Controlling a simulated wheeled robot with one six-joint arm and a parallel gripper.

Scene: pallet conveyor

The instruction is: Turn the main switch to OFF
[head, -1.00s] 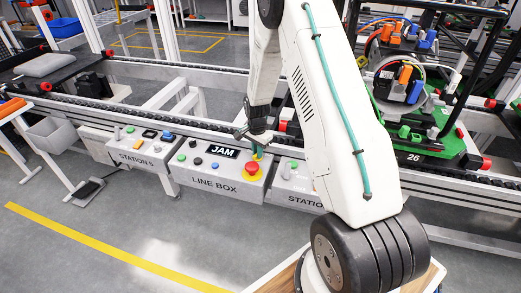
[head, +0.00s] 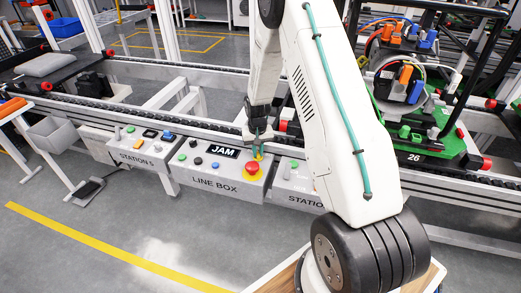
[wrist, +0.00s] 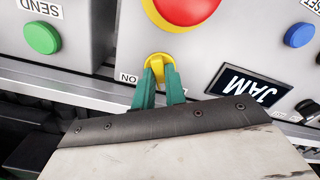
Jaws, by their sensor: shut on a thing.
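The main switch is a small yellow knob (wrist: 157,60) on the grey line box (head: 222,188), just behind the red emergency button. My gripper (wrist: 159,75) has green fingers on both sides of the yellow knob, shut on it. In the head view the knob (head: 260,155) shows beside my gripper (head: 255,150). A label reading ON sits beside the knob in the wrist view, upside down. The fingers hide part of the knob and any label on its other side.
A red emergency button (head: 252,169) on a yellow base sits close in front of the switch. The JAM display (head: 224,151) is on the box to the left. Station boxes flank it. The conveyor rail (head: 160,113) runs close behind. A green pallet (head: 440,150) stands at right.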

